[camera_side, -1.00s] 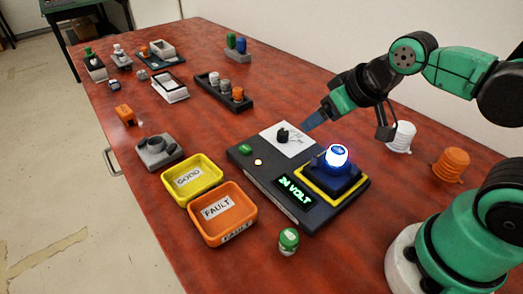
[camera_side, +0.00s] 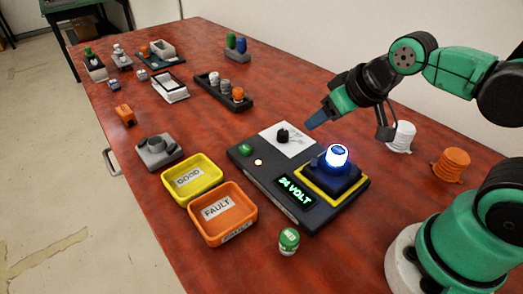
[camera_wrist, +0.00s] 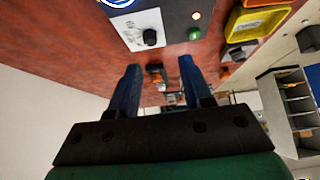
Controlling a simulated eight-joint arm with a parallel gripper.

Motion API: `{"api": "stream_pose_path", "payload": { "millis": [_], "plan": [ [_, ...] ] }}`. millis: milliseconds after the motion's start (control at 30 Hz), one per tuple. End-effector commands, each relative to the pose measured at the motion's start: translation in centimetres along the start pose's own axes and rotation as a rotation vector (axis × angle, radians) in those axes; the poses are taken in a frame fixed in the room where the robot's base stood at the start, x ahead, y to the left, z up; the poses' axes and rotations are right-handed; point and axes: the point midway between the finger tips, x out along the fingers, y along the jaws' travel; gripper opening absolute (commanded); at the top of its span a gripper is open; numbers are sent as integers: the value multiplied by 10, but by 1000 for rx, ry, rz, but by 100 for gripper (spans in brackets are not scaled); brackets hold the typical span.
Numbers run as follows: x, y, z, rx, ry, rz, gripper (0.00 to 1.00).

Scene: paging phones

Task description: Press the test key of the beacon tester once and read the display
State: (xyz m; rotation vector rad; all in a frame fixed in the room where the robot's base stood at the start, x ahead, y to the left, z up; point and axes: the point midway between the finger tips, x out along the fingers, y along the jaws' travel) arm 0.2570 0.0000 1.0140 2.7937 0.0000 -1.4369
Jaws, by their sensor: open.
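The beacon tester (camera_side: 245,165) is a dark box on the red bench. Its lit display (camera_side: 296,190) reads "24 VOLT" in green. A green key (camera_side: 246,148) sits at its left end, beside a small glowing lamp (camera_side: 258,162); the green key also shows in the wrist view (camera_wrist: 194,34). A black knob (camera_side: 283,135) stands on a white plate. A blue beacon (camera_side: 337,157) glows in a yellow-edged socket. My gripper (camera_side: 312,124) is open and empty, above the tester's far side, apart from the key. Its two blue fingers (camera_wrist: 159,72) show in the wrist view.
The yellow GOOD tray (camera_side: 205,192) and orange FAULT tray (camera_side: 240,226) stand left of the tester. A green-topped beacon (camera_side: 289,240) stands in front. White (camera_side: 401,137) and orange (camera_side: 451,163) spools lie right. A dark rack (camera_side: 222,93) with several pieces is behind.

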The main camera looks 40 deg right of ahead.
Motion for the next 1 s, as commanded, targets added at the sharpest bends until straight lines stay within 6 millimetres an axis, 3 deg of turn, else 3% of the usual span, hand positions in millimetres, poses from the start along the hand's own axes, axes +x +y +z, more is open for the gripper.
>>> {"api": "stream_pose_path", "payload": {
  "millis": [33, 133, 1000],
  "plan": [
    [0, 0, 0, 0, 0, 0, 27],
    [0, 0, 0, 0, 0, 0, 0],
    [0, 0, 0, 0, 0, 0, 0]
  ]
}}
